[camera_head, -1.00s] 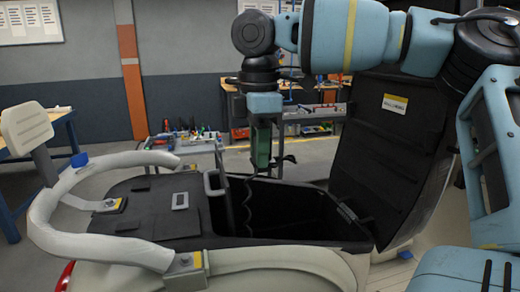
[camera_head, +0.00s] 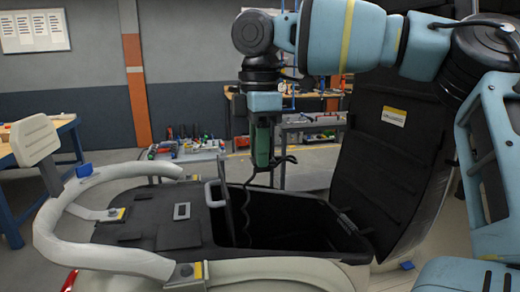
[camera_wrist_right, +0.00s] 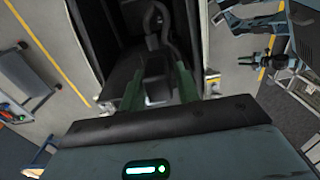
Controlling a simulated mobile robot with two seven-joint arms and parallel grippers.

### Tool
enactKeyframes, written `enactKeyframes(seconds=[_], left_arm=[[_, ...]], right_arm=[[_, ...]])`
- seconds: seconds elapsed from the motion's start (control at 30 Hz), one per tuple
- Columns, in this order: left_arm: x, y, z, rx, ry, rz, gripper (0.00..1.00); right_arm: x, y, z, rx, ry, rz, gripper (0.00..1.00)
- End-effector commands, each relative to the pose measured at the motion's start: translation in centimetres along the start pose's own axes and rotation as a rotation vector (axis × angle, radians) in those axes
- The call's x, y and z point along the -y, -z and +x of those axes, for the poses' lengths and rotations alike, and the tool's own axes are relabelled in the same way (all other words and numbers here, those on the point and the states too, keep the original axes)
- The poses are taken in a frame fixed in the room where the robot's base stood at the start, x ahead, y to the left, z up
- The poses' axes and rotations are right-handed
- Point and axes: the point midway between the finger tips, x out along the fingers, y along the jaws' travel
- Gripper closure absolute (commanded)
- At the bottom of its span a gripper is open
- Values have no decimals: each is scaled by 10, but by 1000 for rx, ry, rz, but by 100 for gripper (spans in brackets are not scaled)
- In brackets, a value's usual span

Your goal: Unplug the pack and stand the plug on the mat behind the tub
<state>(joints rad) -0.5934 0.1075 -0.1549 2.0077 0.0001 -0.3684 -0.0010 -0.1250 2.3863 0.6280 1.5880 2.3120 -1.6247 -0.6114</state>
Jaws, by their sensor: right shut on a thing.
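My right gripper (camera_head: 262,165) points down above the tub (camera_head: 290,220), its green fingers shut on a dark plug (camera_wrist_right: 157,90). In the head view the plug is mostly hidden by the fingers; a dark hooked end sticks out to their right. A black mat (camera_head: 150,205) lies on the flat area left of the tub. My left gripper does not show.
A grey loop handle (camera_head: 213,192) stands at the tub's left edge. The black lid (camera_head: 390,150) stands raised at the right. A padded pale rail (camera_head: 70,210) curves around the mat's left side. A grey box (camera_head: 181,211) sits on the mat.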

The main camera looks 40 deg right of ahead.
Motion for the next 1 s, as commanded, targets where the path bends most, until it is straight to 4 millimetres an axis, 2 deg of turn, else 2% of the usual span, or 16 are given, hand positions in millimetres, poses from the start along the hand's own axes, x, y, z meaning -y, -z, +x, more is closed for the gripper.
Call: enactKeyframes(seconds=[0.63, 1.0], left_arm=[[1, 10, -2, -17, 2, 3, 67], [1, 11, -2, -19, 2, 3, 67]], right_arm=[[0, 0, -18, -1, -1, 1, 91], [0, 0, -20, -1, 0, 0, 91]])
